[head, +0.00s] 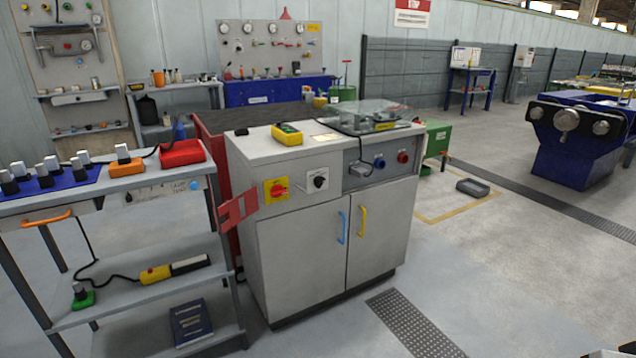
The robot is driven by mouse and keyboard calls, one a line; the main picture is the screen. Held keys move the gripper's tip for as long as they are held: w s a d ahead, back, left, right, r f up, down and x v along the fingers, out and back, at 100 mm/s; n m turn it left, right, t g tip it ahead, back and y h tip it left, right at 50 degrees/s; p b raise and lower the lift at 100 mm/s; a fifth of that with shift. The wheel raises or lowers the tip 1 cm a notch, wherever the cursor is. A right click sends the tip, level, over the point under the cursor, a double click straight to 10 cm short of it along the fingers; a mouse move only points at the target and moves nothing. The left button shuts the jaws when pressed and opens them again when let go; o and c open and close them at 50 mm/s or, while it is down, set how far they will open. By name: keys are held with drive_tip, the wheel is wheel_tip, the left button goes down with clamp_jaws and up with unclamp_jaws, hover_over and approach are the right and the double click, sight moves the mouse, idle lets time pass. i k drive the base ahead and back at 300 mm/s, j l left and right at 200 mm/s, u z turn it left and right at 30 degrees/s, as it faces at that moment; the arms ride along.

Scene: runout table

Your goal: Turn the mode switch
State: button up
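A grey cabinet (305,255) stands in the middle of the head view. On its front upper left is a black rotary knob on a white square plate (317,181), which looks like the mode switch. Its pointer position is too small to read surely. Just left of it is a red rotary switch on a yellow plate (277,190). My gripper is not in view, and nothing touches the knobs.
A blue and a red round connector (403,157) sit on the cabinet's right panel. A red hinged flap (238,210) sticks out at its left, beside a trolley (135,283) with tools. Blue (342,228) and yellow (362,220) door handles protrude. The floor in front and right is mostly clear.

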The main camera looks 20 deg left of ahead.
sight(319, 180)
drive_tip(key=i+u, duration=0.15)
drive_tip(key=u, duration=0.2)
drive_tip(key=i+u, duration=0.15)
drive_tip(key=u, duration=0.2)
drive_tip(key=i+l+u, duration=0.1)
drive_tip(key=u, duration=0.25)
